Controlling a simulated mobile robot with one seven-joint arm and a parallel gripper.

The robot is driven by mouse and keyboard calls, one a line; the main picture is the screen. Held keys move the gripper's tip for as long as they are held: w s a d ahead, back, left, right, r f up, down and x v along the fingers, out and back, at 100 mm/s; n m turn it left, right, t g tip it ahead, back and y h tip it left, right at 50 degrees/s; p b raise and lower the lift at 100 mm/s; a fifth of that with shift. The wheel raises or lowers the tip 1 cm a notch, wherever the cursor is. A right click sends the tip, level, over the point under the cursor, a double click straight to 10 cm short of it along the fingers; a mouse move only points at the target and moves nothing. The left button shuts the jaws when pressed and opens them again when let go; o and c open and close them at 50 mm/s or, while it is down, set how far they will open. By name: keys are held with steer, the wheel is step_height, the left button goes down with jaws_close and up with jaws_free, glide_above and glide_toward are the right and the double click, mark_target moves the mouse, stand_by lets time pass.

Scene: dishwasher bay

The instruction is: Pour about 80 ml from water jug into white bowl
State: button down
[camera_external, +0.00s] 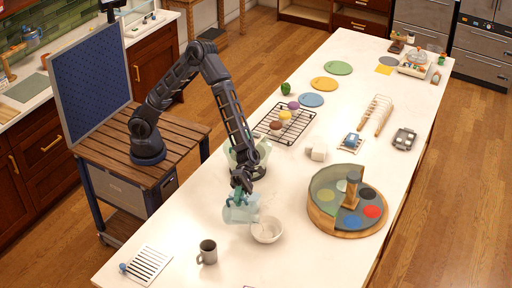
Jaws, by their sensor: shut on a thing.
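The water jug (240,214) is pale blue and see-through. It is held tilted just above the counter, its right end beside the rim of the white bowl. The white bowl (267,236) stands on the counter just right of and below the jug in the picture. My gripper (241,188) is above the jug and shut on it, near its teal handle. The fingertips are small and partly hidden. I cannot tell whether water is flowing or how much is in the bowl.
A grey mug (207,252) stands left of the bowl. A round divided wooden tray (348,210) is to its right. The counter's front right is mostly clear.

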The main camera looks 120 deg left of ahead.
mark_target(229, 199)
steer(key=shift+w+a+r+n, duration=0.1)
steer(key=shift+w+r+n, duration=0.15)
steer(key=shift+w, duration=0.25)
steer(key=shift+w+a+r+n, duration=0.15)
steer(key=shift+w+n, duration=0.1)
steer(key=shift+w, duration=0.2)
stand_by(1.2)
steer(key=shift+s+d+f+m, duration=0.1)
steer(key=shift+s+f+m, duration=0.05)
steer(key=shift+s, duration=0.3)
steer(key=shift+s+d+f+m, duration=0.1)
steer(key=shift+s+m, duration=0.05)
steer(key=shift+s, duration=0.25)
steer(key=shift+s+d+f+m+t, duration=0.2)
steer(key=shift+s+f+m+t, duration=0.1)
steer(key=shift+s+f+m, duration=0.35)
steer(key=shift+s+d+m, duration=0.25)
steer(key=shift+s+m, duration=0.6)
steer(key=shift+s, duration=0.05)
steer(key=shift+s+d+f+m+t, duration=0.1)
steer(key=shift+s+f+m+t, duration=0.1)
steer(key=shift+s+m+t, duration=0.25)
steer(key=shift+f+m, duration=0.1)
steer(key=shift+m, duration=0.15)
